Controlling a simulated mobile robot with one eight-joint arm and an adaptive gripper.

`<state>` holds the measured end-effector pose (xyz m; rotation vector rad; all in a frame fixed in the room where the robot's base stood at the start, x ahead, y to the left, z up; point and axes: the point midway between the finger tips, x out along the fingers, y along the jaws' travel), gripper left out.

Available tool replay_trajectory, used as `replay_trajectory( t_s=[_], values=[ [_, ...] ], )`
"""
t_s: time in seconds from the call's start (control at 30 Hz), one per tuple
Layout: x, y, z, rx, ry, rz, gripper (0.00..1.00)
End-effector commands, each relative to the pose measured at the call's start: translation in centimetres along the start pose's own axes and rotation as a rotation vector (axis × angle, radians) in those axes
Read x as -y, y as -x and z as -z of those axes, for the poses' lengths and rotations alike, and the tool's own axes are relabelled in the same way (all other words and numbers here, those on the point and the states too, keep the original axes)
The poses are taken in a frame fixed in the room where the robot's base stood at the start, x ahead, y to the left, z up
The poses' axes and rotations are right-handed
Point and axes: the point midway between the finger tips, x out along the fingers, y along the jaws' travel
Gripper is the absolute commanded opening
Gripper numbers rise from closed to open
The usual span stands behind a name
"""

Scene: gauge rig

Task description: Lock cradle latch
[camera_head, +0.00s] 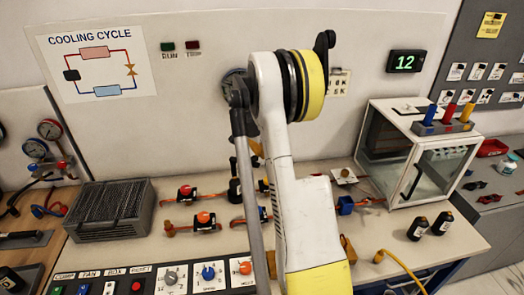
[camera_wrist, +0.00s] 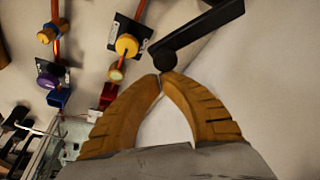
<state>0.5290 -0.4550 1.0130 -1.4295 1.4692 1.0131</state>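In the wrist view my gripper (camera_wrist: 160,80) has its two orange-brown ridged fingers curved together, with the tips meeting. A black bar (camera_wrist: 200,32) with a round black end lies just beyond the tips, and its round end looks close to or touching them. I cannot tell whether they touch, or whether this bar is the cradle latch. No object shows between the fingers. In the head view my white and yellow arm covers the middle of the bench and hides the gripper tips. The cradle and its latch cannot be made out there for certain.
Pipe fittings with a yellow cap (camera_wrist: 127,45) and a purple knob (camera_wrist: 47,80) lie near the fingers. The bench holds a finned black block (camera_head: 112,210), orange-capped valves (camera_head: 203,217), a glass-fronted box (camera_head: 418,155) and dark bottles (camera_head: 417,228).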

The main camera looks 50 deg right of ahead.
Motion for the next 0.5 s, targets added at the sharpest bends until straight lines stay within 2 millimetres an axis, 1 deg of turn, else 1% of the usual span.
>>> replay_trajectory(
  t_s=[0.23,0.5],
  values=[
    [-1.2,0.8,-2.5,0.000,-0.217,-0.078,0.00],
    [-1.7,1.8,-5.3,0.000,-0.458,-0.162,0.00]
  ],
)
